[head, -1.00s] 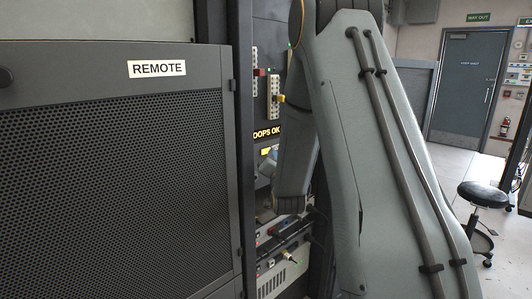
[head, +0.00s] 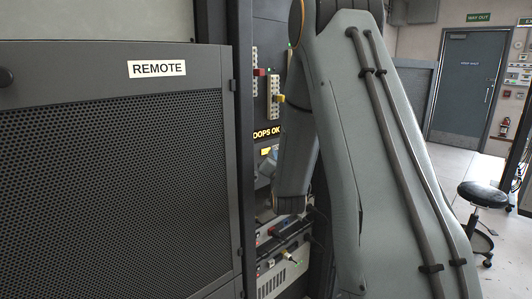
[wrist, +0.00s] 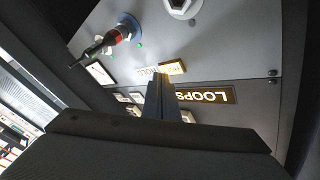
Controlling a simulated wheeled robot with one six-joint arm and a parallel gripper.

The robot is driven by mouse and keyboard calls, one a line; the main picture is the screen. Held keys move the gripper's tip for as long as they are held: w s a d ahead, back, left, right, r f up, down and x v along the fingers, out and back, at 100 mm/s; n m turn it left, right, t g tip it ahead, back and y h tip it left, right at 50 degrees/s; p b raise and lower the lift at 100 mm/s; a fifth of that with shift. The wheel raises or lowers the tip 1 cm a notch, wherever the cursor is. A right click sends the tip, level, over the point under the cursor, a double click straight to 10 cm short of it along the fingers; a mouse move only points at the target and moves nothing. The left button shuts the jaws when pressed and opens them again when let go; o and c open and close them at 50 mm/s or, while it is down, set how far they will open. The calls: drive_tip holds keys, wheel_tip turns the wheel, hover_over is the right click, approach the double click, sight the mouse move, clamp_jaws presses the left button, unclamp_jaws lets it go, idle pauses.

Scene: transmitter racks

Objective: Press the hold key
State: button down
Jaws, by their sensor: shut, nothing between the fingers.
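In the wrist view, my gripper (wrist: 160,84) is shut and empty, its dark fingertips pointing at the grey rack panel. A small lit pale-yellow key (wrist: 174,68) sits just beyond the tips, beside upside-down lettering that seems to read HOLD. The tips overlap the panel just below it; I cannot tell whether they touch. The lit LOOPS display (wrist: 207,95) is to the right of the fingers. In the head view, a small yellow lit patch (head: 266,151) shows under the LOOPS OK display (head: 266,133). My arm hides much of the panel there.
Several pale keys (wrist: 122,98) sit left of the fingers. A mesh REMOTE door (head: 120,170) stands at left. A stool (head: 482,195) stands at right.

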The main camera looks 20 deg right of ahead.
idle(0.4)
drive_tip(key=shift+w+a+b, duration=0.15)
drive_tip(key=shift+w+b, duration=0.15)
drive_tip(key=shift+w, duration=0.2)
idle(0.5)
drive_tip(key=shift+s+d, duration=0.2)
drive_tip(key=shift+s, duration=0.35)
drive_tip(key=s, duration=0.2)
drive_tip(key=s+d, duration=0.2)
drive_tip(key=s, duration=0.1)
drive_tip(key=shift+s, duration=0.3)
idle(0.4)
